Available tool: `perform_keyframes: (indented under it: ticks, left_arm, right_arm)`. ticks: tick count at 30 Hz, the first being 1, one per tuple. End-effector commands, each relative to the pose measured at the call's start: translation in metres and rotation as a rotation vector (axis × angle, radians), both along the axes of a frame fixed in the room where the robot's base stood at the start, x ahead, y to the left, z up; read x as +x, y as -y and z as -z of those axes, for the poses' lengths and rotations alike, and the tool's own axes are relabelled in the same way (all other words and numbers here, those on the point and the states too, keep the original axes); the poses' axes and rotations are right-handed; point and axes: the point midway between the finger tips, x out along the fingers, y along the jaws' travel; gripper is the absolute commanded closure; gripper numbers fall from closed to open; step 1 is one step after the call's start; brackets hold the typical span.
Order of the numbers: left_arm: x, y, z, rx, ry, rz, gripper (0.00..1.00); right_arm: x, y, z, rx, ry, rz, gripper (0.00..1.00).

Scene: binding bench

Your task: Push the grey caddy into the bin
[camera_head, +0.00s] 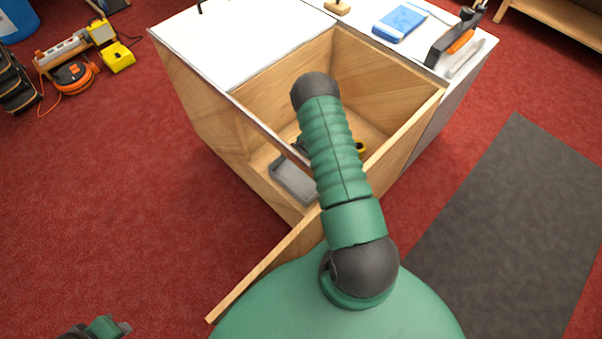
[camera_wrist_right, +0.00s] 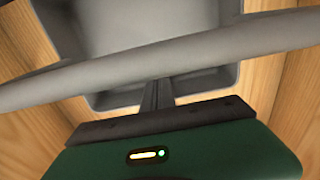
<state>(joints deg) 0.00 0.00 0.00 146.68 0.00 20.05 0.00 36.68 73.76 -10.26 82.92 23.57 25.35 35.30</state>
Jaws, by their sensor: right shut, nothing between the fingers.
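The grey caddy (camera_head: 293,181) lies low at the near end of the wooden bin (camera_head: 412,112), partly hidden by my right arm. In the right wrist view its tray (camera_wrist_right: 150,18) fills the upper middle, and a grey bar like its handle (camera_wrist_right: 75,77) crosses in front. My right gripper (camera_wrist_right: 157,90) is shut and empty, its fingertips close against the lower edge of this bar; contact is unclear. In the head view my right arm hides most of this gripper. My left gripper (camera_head: 108,327) shows only partly at the bottom left, far from the caddy, its jaws unclear.
A wooden panel (camera_head: 262,272) juts out from the bin's near side. The white top (camera_head: 240,45) beside the bin is mostly clear. A blue item (camera_head: 399,23) and a clamp-like tool (camera_head: 452,40) lie on the far bench top. A small yellow item (camera_head: 361,149) shows inside the bin.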

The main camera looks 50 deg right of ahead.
Motion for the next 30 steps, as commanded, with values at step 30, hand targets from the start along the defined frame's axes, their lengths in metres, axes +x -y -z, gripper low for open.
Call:
perform_keyframes:
  ticks: [30]
  left_arm:
    - [0.0, 0.0, -0.037, 0.0, 0.0, 0.0, 0.64]
  right_arm:
    - [-0.001, 0.02, -0.122, -0.002, 0.001, -0.001, 1.0]
